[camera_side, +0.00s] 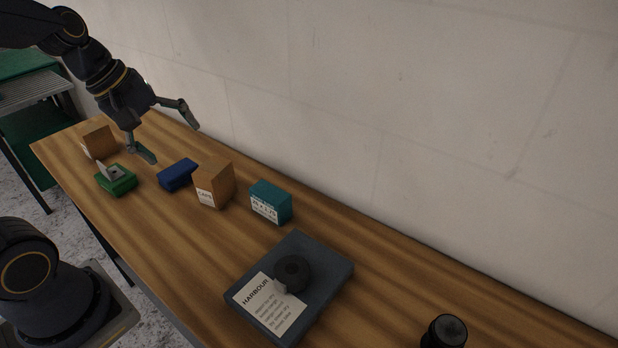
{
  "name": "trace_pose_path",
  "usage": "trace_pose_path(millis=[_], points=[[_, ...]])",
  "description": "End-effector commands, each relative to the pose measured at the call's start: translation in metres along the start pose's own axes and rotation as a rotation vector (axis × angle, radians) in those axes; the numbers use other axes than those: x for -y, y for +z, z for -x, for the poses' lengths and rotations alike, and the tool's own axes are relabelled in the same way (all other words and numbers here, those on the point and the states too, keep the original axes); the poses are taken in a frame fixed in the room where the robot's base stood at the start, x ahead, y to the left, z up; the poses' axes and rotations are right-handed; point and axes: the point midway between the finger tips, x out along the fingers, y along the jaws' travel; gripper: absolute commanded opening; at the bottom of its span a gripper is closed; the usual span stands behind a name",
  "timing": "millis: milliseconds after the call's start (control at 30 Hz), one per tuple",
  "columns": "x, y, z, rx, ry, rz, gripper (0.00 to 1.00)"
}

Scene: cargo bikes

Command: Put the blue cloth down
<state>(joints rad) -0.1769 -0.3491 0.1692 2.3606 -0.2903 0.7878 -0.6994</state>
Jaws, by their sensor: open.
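The blue cloth (178,175) is a dark blue, block-like bundle lying on the wooden table (190,255), between a green item and a tan box. My gripper (172,134) is above the table at the back left, with its two fingers spread wide apart. It is above the blue cloth and apart from it. Nothing shows between the fingers.
A green item (118,186) with a grey piece on top, a tan box (214,183), another tan box (99,142) and a teal box (271,202) stand nearby. A dark box labelled HARBOUR (330,284) carries a black round object (292,272). A black cylinder (446,331) stands front right.

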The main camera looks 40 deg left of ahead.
Motion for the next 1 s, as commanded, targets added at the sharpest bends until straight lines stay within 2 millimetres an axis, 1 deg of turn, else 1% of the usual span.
trace_pose_path(millis=[33,100,200,300,433,1000], points=[[0.003,0.023,0.013,-0.016,0.006,-0.267,0.87],[0.012,0.044,0.025,-0.048,-0.007,-0.614,0.87],[0.024,0.062,0.037,-0.095,-0.035,-0.976,0.87],[0.032,0.069,0.043,-0.126,-0.06,-1.178,0.87],[0.035,0.07,0.045,-0.138,-0.072,-1.256,0.87],[0.034,0.07,0.045,-0.137,-0.07,-1.248,0.87]])
